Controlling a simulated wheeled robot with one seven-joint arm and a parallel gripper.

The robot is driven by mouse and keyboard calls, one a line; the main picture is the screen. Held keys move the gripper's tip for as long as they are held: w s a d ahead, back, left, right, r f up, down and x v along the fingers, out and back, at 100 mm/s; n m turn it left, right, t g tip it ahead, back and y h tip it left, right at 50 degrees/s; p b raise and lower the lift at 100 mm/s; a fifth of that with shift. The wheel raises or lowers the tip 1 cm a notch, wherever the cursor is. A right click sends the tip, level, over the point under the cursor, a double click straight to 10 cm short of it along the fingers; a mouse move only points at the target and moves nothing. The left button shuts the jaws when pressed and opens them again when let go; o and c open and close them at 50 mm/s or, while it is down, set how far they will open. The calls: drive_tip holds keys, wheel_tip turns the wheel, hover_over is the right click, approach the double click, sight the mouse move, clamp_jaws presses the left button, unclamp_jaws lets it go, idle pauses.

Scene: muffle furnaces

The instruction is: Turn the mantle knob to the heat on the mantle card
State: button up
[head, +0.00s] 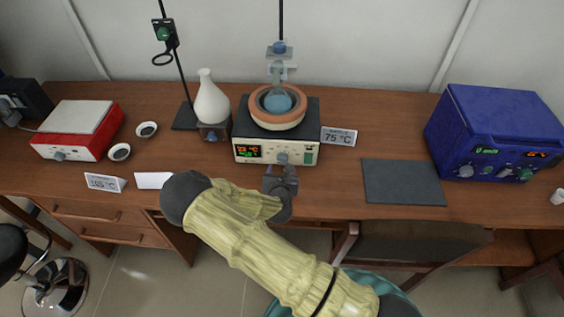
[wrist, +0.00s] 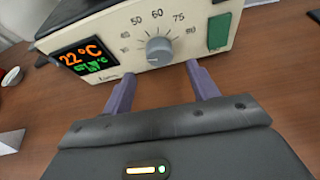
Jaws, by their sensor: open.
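The heating mantle (head: 277,150) stands at the middle of the bench, with a round flask (head: 278,100) in its orange-brown bowl. Its grey knob (wrist: 159,50) is on the front panel, with a printed scale around it that includes 50, 60, 75 and 90. The display (wrist: 85,57) reads 22 °C in orange, with a green line below. The mantle card (head: 338,137) reads 75 °C and stands just right of the mantle. My gripper (wrist: 157,82) is open in front of the panel, its two fingers pointing at either side of the knob and short of it. Nothing is between them.
A red hotplate (head: 75,130) with a 105 °C card (head: 104,183) is at the left. A white flask (head: 211,100) stands left of the mantle. A dark mat (head: 403,182) and a blue furnace (head: 495,135) are at the right.

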sight(282, 162)
drive_tip(key=shift+p+x, duration=0.35)
drive_tip(key=shift+x, duration=2.45)
drive_tip(key=c, duration=1)
